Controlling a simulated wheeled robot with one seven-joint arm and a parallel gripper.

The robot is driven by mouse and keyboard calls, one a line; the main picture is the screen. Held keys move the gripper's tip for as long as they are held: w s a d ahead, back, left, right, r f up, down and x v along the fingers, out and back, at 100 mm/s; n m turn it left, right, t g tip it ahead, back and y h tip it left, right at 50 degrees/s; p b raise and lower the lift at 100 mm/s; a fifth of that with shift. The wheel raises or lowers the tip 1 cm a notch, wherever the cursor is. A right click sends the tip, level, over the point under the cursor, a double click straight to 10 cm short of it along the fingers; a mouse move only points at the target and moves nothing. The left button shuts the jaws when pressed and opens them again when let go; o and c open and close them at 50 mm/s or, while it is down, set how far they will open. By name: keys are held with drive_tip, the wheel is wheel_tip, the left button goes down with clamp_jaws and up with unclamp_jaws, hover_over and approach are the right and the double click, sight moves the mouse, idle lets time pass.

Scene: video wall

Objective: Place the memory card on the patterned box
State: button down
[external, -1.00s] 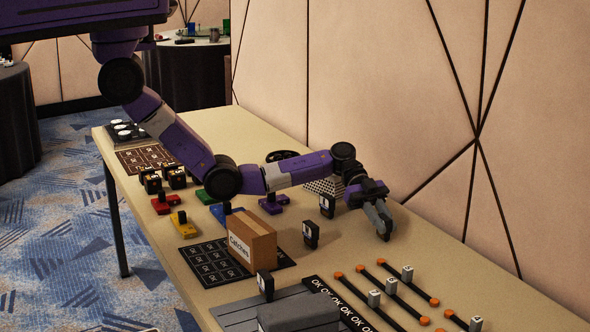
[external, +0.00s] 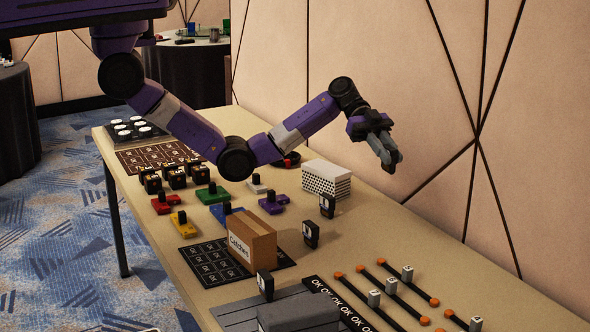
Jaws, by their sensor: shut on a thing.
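The patterned box (external: 327,181) is a white box with dark dots on its side. It stands on the table near the back edge, left of and below my gripper in the picture. My gripper (external: 391,165) is raised above the table, right of the box, with its fingers pointing down and to the right. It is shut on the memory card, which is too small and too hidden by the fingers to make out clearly.
Black upright pieces with white labels (external: 327,205) stand in front of the patterned box. A brown carton (external: 252,241) and coloured blocks (external: 220,194) lie to the left. Dark rods with orange ends (external: 405,283) lie at right. The wall is close behind.

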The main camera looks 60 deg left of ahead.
drive_tip(key=shift+r, duration=0.6)
drive_tip(key=shift+a+r, duration=0.1)
drive_tip(key=shift+r, duration=0.05)
drive_tip(key=w+a+n+t+p, duration=0.1)
drive_tip(key=w+a+n+p, duration=0.1)
drive_tip(key=a+p, duration=0.3)
wheel_tip(320, 180, up, 8)
drive_tip(key=n+t+y+p, duration=0.4)
drive_tip(key=n+t+p, duration=0.3)
drive_tip(key=n+t, duration=0.15)
hover_over(326, 167)
drive_tip(key=shift+m+t, duration=0.35)
drive_tip(key=shift+t, duration=0.1)
wheel_tip(326, 167, down, 20)
drive_tip(key=shift+r+p, duration=0.15)
drive_tip(key=shift+p, duration=0.3)
drive_tip(key=shift+f, duration=0.2)
drive_tip(key=c, duration=1.3)
unclamp_jaws()
